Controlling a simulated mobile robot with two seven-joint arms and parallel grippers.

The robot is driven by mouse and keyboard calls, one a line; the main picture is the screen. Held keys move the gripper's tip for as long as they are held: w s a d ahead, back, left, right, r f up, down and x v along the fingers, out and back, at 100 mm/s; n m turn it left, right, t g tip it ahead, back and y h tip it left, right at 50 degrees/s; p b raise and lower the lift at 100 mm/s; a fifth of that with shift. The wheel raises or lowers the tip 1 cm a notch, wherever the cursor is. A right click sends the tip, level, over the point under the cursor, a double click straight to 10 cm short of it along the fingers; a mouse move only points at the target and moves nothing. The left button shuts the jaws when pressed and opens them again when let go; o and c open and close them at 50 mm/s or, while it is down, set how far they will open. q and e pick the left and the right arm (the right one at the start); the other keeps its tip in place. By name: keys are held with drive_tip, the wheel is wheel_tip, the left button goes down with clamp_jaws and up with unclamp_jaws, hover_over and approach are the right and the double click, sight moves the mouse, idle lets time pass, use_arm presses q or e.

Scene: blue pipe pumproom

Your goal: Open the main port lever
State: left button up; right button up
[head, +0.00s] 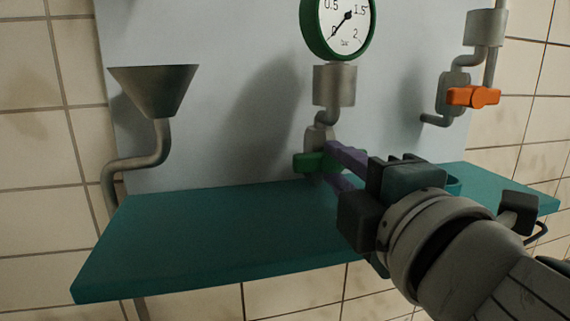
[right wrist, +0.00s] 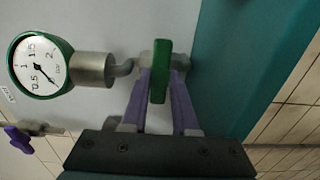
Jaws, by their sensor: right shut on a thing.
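A green lever (head: 309,163) sits on the pipe valve below the round gauge, just above the shelf. It also shows in the right wrist view (right wrist: 160,72), standing between the two purple fingers. My right gripper (head: 338,168) reaches in from the right and is shut on the green lever. Its fingers lie on either side of the lever in the right wrist view (right wrist: 160,90). The fingers hide part of the valve body. My left gripper is not in view.
A green-rimmed gauge (head: 338,22) is above the lever. An orange lever (head: 473,96) is on a pipe at the upper right. A metal funnel (head: 154,88) on a bent pipe is at left. The teal shelf (head: 200,238) runs close below the gripper; its left part is bare.

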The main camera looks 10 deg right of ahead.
clamp_jaws()
drive_tip(key=shift+m, duration=0.4)
drive_tip(key=m, duration=0.2)
drive_tip(key=shift+m+b, duration=0.4)
drive_tip(key=m, duration=0.9)
drive_tip(key=shift+m, duration=0.4)
drive_tip(key=shift+m+p, duration=0.4)
drive_tip(key=shift+m, duration=1.9)
